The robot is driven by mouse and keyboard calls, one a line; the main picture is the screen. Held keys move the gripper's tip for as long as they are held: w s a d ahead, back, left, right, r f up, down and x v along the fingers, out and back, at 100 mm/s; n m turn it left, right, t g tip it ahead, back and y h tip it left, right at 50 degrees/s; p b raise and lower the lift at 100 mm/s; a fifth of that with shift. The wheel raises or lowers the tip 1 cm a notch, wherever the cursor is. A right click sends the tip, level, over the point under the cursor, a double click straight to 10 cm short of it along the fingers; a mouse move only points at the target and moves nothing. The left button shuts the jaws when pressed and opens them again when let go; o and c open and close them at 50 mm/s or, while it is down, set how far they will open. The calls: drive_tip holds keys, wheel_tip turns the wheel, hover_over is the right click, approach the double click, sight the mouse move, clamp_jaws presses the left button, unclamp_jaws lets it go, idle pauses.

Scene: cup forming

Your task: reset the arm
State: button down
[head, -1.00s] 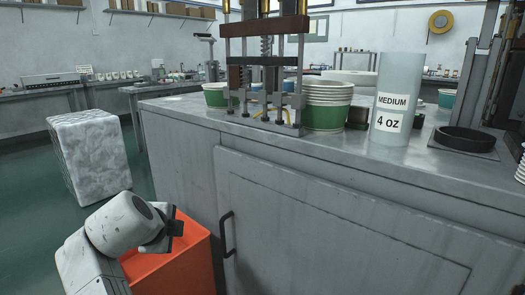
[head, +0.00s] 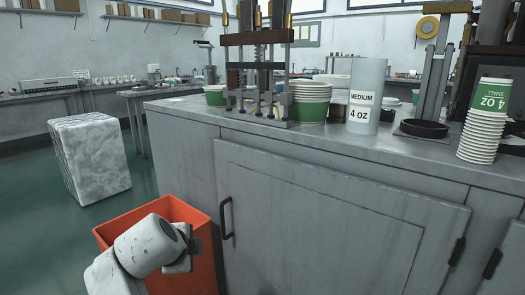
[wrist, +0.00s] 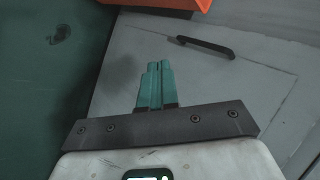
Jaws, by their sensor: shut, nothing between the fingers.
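My gripper (wrist: 154,84) shows in the wrist view with its two teal fingers together and nothing between them. Behind the fingers are the grey cabinet front and the green floor. In the head view my arm is low at the left, in front of an orange bin (head: 165,210) and beside the cabinet (head: 310,200). The fingers cannot be made out there. The bin's edge also shows at the top of the wrist view (wrist: 175,4).
On the counter stand a forming press (head: 258,65), stacked green-and-white cups (head: 310,102), a "MEDIUM 4 OZ" cylinder (head: 364,95), a black ring (head: 424,128) and a tall cup stack (head: 482,135). A marbled block (head: 90,160) stands on the floor at left. The cabinet handle (head: 227,218) juts out.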

drive_tip(key=s+d+f+n+g, duration=0.1)
drive_tip(key=s+d+f+n, duration=0.15)
drive_tip(key=d+f, duration=0.5)
drive_tip(key=s+d+f+n+g+h, duration=0.15)
drive_tip(key=s+d+f, duration=0.3)
drive_tip(key=d, duration=0.65)
drive_tip(key=s+d+f+n+g, duration=0.1)
drive_tip(key=s+d+f+n, duration=0.15)
drive_tip(key=d+f, duration=0.55)
drive_tip(key=s+d+f+n+g, duration=0.25)
drive_tip(key=s+d, duration=0.55)
drive_tip(key=s, duration=0.4)
drive_tip(key=s+d+f+n+g, duration=0.1)
drive_tip(key=s+d+f+n, duration=0.25)
drive_tip(key=s+d, duration=0.65)
drive_tip(key=s+r+n+y, duration=0.2)
drive_tip(key=s+n, duration=0.2)
drive_tip(key=s, duration=0.8)
wheel_tip(320, 180, up, 29)
drive_tip(key=p, duration=2.9)
drive_tip(key=shift+a+g, duration=0.15)
drive_tip(key=shift+g, duration=0.25)
drive_tip(key=shift+w, duration=0.1)
